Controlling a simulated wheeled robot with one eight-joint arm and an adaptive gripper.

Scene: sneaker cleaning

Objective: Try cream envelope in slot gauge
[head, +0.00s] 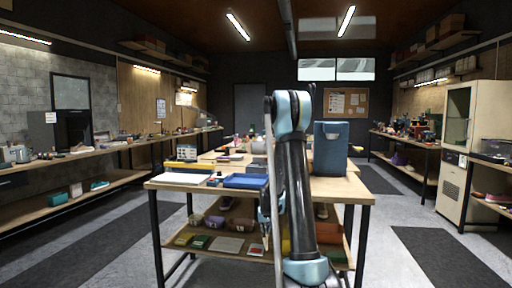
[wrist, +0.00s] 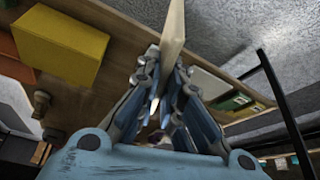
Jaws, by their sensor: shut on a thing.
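In the wrist view my gripper (wrist: 170,82) is shut on a thin cream piece (wrist: 173,32), seen nearly edge-on and sticking out past the fingertips. It looks like the cream envelope, though its face is hardly visible. In the head view my gripper (head: 266,216) hangs at the front of the middle table, near the lower shelf, partly hidden by my arm. I cannot make out the held piece there. I cannot pick out the slot gauge for sure in either view.
The middle table (head: 340,190) bears a blue tray (head: 243,181), white sheets (head: 180,178) and a tall blue case (head: 330,150). Its lower shelf holds small green packs (head: 200,241) and a pale flat piece (head: 227,244). A yellow box (wrist: 60,42) is left of my gripper.

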